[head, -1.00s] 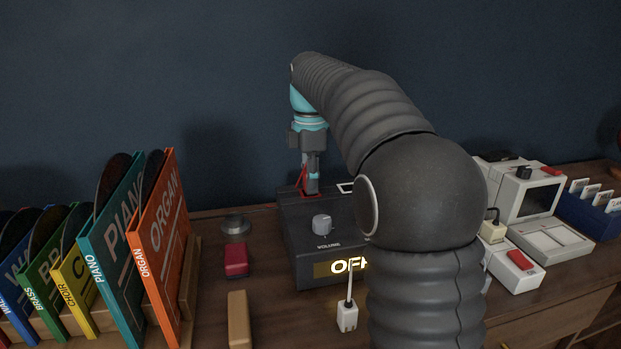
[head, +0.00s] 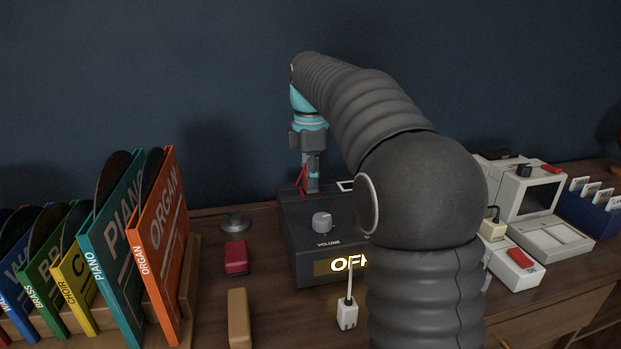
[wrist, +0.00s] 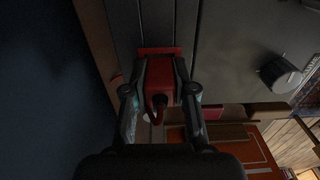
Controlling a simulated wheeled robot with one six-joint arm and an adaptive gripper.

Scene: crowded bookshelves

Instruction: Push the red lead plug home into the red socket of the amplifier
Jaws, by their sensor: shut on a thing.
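The dark amplifier (head: 296,235) stands on the shelf top with a volume knob (head: 321,223) and a lit panel reading "OFF", partly hidden by my arm. My gripper (head: 312,188) points down over its top left part. In the wrist view my gripper (wrist: 160,90) is shut on the red lead plug (wrist: 160,76), one finger on each side. The red-framed socket (wrist: 158,50) shows at the plug's far end, on the amplifier top. The plug lines up with it, but I cannot tell how deep it sits. The red lead (wrist: 157,112) bends away from the plug.
Record sleeves (head: 160,235) stand at the left. A red block (head: 236,258), a tan block (head: 239,318) and a round metal piece (head: 236,223) lie left of the amplifier.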

